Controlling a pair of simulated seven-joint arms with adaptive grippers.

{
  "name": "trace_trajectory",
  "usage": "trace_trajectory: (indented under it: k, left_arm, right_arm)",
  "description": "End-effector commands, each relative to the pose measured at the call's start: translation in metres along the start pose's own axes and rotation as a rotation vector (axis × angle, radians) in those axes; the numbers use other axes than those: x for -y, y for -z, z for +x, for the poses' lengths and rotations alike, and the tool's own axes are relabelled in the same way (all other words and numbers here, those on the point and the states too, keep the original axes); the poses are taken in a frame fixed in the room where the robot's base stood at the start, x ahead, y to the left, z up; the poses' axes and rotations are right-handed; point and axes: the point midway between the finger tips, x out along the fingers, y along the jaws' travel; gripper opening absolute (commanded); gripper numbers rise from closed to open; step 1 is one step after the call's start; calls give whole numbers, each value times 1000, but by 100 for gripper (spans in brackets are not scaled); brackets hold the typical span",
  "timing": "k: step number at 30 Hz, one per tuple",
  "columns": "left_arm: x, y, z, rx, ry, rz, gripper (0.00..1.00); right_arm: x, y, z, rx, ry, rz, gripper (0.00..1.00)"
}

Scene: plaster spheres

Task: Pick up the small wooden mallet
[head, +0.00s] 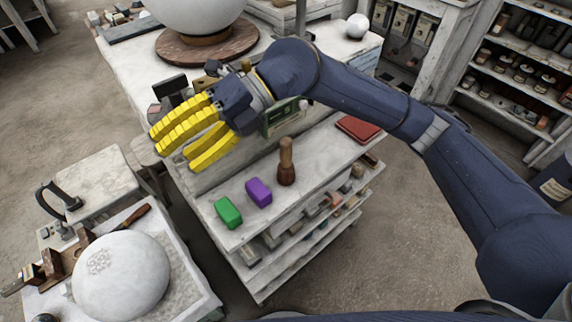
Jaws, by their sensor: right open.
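The small wooden mallet (286,165) stands upright on the lower front ledge of the white bench, its dark head down and its lighter handle up. My right arm comes in from the right and reaches over the bench. My right gripper (176,150) has yellow fingers, is open, and points to the left. It is above and to the left of the mallet, clear of it, with nothing between its fingers. My left gripper is not in view.
A green block (228,213) and a purple block (259,193) lie left of the mallet. A red book-like item (358,129) lies to its right. A large plaster sphere (121,275) rests at the lower left. Shelves with small items lie below the ledge (322,150).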

Motion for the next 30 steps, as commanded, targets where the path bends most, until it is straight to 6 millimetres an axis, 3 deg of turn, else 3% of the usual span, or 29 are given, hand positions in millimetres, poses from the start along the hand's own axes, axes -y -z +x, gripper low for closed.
trace_trajectory:
  k: [5, 12, 21, 25, 30]
  left_arm:
    - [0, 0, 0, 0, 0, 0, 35]
    - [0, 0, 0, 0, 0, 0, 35]
    - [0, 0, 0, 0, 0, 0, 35]
    - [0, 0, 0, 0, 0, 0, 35]
    - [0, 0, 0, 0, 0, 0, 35]
  right_arm:
    - [34, 0, -25, -51, 333, 122, 54]
    - [65, -4, -91, 12, 761, 346, 54]
    - [67, -6, -172, 198, 1103, 599, 54]
    - [64, -5, -190, 252, 1166, 659, 54]
    - [70, -3, -195, 276, 1195, 689, 54]
